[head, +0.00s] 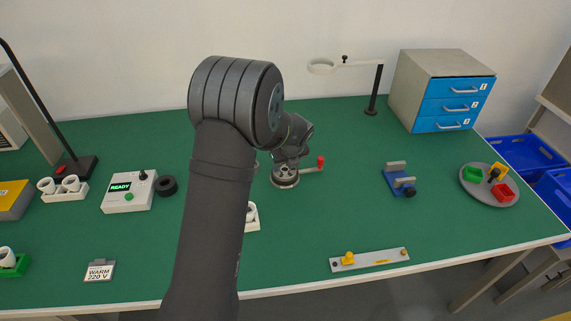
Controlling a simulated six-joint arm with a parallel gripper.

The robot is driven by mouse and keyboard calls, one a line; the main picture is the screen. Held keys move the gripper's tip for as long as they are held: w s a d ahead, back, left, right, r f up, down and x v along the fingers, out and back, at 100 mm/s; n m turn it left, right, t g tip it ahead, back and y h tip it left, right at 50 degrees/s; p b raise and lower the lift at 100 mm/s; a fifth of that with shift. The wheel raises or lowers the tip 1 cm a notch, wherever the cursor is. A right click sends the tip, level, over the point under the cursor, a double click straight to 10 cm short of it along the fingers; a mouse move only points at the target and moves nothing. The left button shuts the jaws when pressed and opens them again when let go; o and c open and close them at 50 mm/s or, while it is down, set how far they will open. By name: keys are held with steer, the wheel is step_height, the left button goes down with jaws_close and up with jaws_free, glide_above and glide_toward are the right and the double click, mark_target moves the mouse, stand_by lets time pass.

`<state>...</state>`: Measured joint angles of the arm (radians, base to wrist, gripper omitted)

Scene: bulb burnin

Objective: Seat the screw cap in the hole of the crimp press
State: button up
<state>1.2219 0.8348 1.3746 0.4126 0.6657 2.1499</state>
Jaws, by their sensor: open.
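A round grey metal device (285,182) with a red-knobbed lever to its right stands mid-table; it looks like the crimp press. My gripper (288,159) is open, pointing down directly above this device. The fingertips are small and dark, and I cannot tell whether they touch anything there. I cannot make out the screw cap; the hole of the press is hidden under my gripper.
My arm covers the table's middle left and partly hides a white socket block (252,216). A blue clamp fixture (398,183) and a round tray (478,197) stand right. A metal bar fixture (370,260) lies at the front edge. A magnifier stand (375,95) is behind.

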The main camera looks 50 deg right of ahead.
steer(key=v, duration=1.7)
steer(key=shift+r, duration=0.2)
steer(key=x, duration=1.7)
steer(key=shift+f, duration=0.3)
